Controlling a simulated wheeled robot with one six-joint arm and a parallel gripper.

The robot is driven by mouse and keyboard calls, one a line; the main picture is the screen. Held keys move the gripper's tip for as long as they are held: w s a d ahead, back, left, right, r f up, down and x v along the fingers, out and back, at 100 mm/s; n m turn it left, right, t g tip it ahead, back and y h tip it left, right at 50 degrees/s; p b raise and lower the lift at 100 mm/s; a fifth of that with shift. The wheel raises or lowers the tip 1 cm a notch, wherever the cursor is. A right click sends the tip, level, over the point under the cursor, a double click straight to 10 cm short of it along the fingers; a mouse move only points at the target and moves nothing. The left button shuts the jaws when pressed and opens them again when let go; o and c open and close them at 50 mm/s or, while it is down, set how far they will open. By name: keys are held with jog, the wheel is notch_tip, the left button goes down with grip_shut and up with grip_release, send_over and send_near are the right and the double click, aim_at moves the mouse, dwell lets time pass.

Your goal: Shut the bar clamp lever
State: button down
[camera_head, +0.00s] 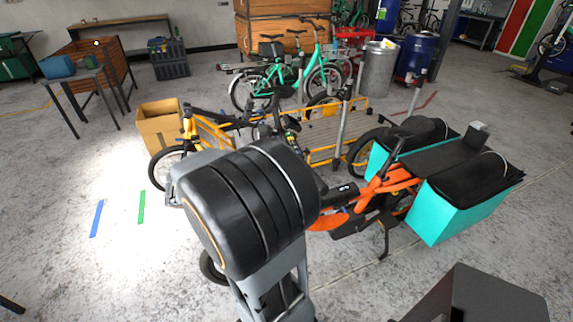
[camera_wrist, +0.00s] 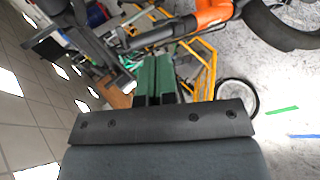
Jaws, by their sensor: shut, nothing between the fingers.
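My gripper (camera_wrist: 155,75) shows in the wrist view as two green fingers side by side, shut and empty. A dark bar (camera_wrist: 160,34) joined to an orange bike part (camera_wrist: 212,12) lies just beyond the fingertips; I cannot tell whether they touch. I cannot make out the bar clamp lever in either view. In the head view the orange cargo bike (camera_head: 396,180) stands right of my arm. My dark arm link covers the front of that bike, and my gripper is hidden there.
Teal bags (camera_head: 448,212) hang at the orange bike's rear. A yellow cargo bike (camera_head: 322,156) stands close behind, with a cardboard box (camera_head: 157,128) to its left.

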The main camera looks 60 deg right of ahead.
jog(key=d+f+h+p, duration=0.1)
jog(key=d+f+h, duration=0.1)
jog(key=d, duration=0.9)
jog(key=d+f+h+p, duration=0.2)
jog(key=d, duration=0.9)
jog(key=shift+s+d+f+g+h, duration=0.15)
jog(key=shift+s+f+g+h, duration=0.05)
jog(key=shift+s+g+h, duration=0.1)
jog(key=shift+f, duration=0.1)
jog(key=b, duration=0.3)
jog(key=shift+s+d, duration=0.25)
jog(key=shift+s, duration=0.05)
jog(key=shift+a, duration=0.1)
